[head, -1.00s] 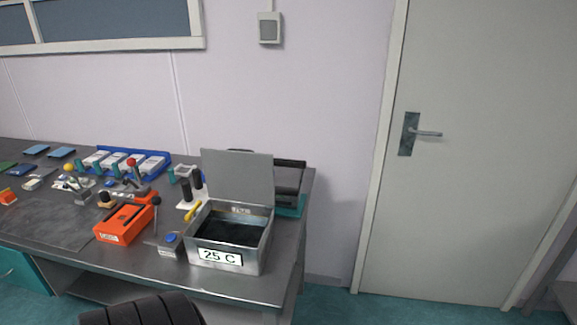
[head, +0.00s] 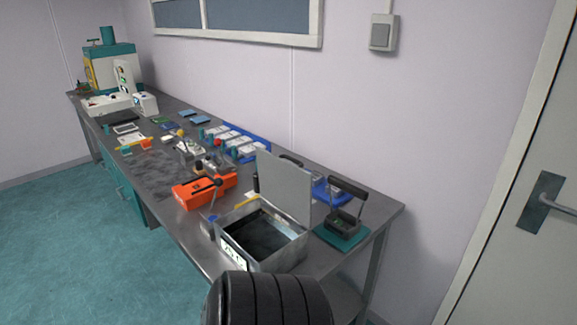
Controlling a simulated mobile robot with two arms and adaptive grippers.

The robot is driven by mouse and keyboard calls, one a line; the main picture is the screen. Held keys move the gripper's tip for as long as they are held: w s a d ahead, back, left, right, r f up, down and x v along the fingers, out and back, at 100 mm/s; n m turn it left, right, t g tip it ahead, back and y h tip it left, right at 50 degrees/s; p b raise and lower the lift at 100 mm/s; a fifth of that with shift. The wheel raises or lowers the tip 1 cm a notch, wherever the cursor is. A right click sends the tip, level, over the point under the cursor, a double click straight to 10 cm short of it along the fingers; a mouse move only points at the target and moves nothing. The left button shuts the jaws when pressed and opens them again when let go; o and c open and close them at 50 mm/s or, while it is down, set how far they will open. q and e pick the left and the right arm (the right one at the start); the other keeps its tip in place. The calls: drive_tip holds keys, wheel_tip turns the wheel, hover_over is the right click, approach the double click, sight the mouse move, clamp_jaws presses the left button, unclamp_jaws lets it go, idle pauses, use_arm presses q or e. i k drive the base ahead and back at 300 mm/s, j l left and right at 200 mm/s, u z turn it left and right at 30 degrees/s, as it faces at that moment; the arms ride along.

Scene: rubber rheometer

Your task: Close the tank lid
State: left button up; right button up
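The metal tank (head: 284,259) stands near the right end of the workbench in the head view. Its flat grey lid (head: 284,188) is open and stands up at the back edge, tilted slightly back. The dark inside of the tank is visible. A white label on its front face is seen at a steep angle. A black ribbed part of my own body shows at the bottom centre and covers the tank's lower front corner in the picture. Neither of my grippers is in view.
An orange box (head: 193,193) with a lever stands left of the tank. A black-handled device on a teal base (head: 342,224) stands to its right. Blue trays (head: 240,141) and several small tools lie farther along the workbench (head: 153,173). Teal floor (head: 75,235) is free at left.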

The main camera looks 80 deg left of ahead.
sight(286, 185)
drive_tip(key=i+u, duration=0.25)
drive_tip(key=u, duration=0.15)
drive_tip(key=i+u, duration=0.25)
drive_tip(key=u, duration=0.15)
drive_tip(key=i+u, duration=0.25)
drive_tip(key=u, duration=0.15)
drive_tip(key=i+l+u, duration=0.15)
drive_tip(key=u, duration=0.25)
drive_tip(key=i+u, duration=0.2)
drive_tip(key=u, duration=0.25)
drive_tip(key=i+l+u, duration=0.1)
drive_tip(key=u, duration=0.35)
drive_tip(key=i+l+u, duration=0.2)
drive_tip(key=u, duration=0.25)
drive_tip(key=i+l+u, duration=0.25)
drive_tip(key=u, duration=0.2)
drive_tip(key=i+l+u, duration=0.1)
drive_tip(key=l+u, duration=0.2)
drive_tip(key=u, duration=0.15)
drive_tip(key=i+l+u, duration=0.1)
drive_tip(key=l+u, duration=0.2)
drive_tip(key=u, duration=0.15)
drive_tip(key=k+l+u, duration=0.2)
drive_tip(key=k+j+z, duration=0.4)
drive_tip(key=k, duration=0.25)
drive_tip(key=i+l, duration=0.05)
drive_tip(key=l, duration=0.05)
